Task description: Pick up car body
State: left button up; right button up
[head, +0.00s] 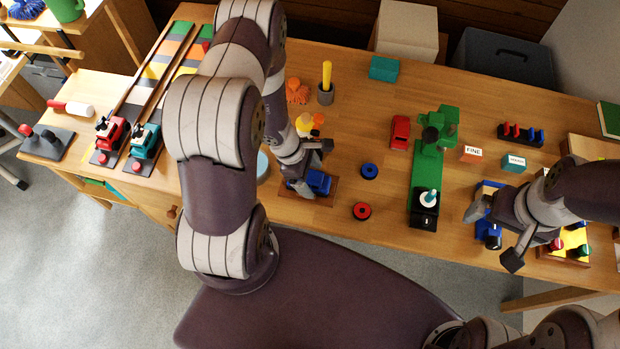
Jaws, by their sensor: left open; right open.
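A blue car-shaped piece (319,183) lies on a small brown wooden board (322,199) near the table's front edge. My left gripper (311,168) is open right at the blue piece, and its fingers hide part of it. I cannot tell whether they touch it. A red car-shaped piece (400,132) lies further right, left of a green fixture (425,165), with no gripper near it. My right gripper (493,234) is open over a blue holder (489,229) at the right, and it partly hides the holder.
A blue ring (369,171) and a red ring (362,211) lie between the board and the green fixture. A yellow rod stands in a grey cup (325,97) behind. Red and teal engines (145,139) stand at the left. Small labelled blocks (471,154) stand right of the fixture.

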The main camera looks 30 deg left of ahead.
pick_arm(q)
jog(key=c, duration=1.2)
jog(key=shift+o, duration=0.2)
jog(key=shift+r, duration=0.1)
